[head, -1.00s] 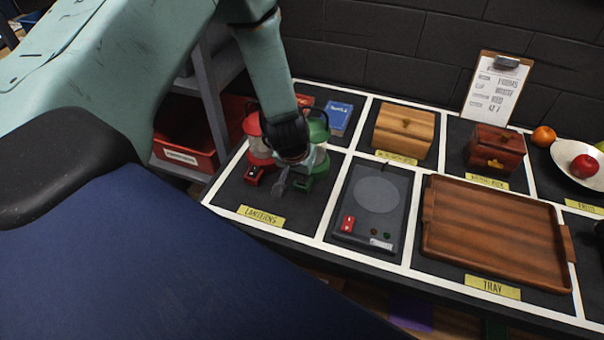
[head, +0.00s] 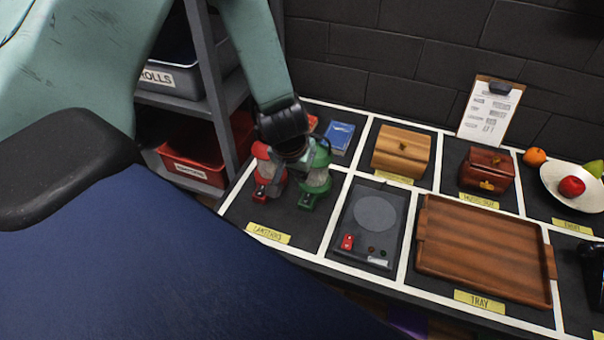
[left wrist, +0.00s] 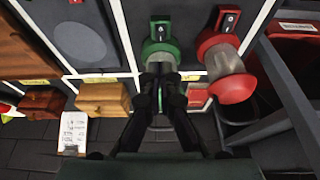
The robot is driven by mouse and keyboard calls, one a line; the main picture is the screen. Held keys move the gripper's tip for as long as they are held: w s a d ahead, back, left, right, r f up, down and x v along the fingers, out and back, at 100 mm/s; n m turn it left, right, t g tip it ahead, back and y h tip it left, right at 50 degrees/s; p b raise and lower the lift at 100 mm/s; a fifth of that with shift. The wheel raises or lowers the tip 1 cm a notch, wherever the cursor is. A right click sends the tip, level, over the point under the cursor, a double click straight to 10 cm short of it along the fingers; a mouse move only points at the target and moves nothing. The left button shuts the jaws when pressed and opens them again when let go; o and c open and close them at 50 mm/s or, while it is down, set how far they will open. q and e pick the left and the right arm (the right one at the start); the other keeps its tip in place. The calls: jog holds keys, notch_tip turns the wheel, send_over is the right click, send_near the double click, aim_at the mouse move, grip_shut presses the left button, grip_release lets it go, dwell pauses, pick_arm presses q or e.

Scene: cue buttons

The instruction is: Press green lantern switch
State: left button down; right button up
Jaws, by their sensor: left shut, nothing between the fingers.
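The green lantern (head: 319,180) stands upright on the dark table, right of the red lantern (head: 264,167). Its switch (head: 307,201) is on the foot at the front. In the left wrist view the green lantern (left wrist: 160,52) is straight ahead of the fingers, with its switch (left wrist: 161,31) beyond them; the red lantern (left wrist: 230,85) is to the right. My left gripper (left wrist: 159,75) is shut and empty, its tips overlapping the lantern's near part; contact cannot be told. In the head view the left gripper (head: 293,158) hides parts of both lanterns. My right gripper is not in view.
Right of the lanterns are a dark device with a red switch (head: 362,225), a wooden tray (head: 485,250) and two wooden boxes (head: 402,150). A blue book (head: 339,138) lies behind. A grey shelf (head: 213,90) stands close on the left. The table before the lanterns is clear.

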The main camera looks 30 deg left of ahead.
pick_arm(q)
jog(key=shift+s+r, duration=0.1)
jog(key=shift+r, duration=0.15)
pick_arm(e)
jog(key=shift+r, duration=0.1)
pick_arm(q)
jog(key=shift+w+a+r, duration=0.15)
jog(key=shift+w, duration=0.3)
jog(key=shift+w+a+r, duration=0.1)
jog(key=shift+w+a, duration=0.05)
jog(key=shift+w, duration=0.25)
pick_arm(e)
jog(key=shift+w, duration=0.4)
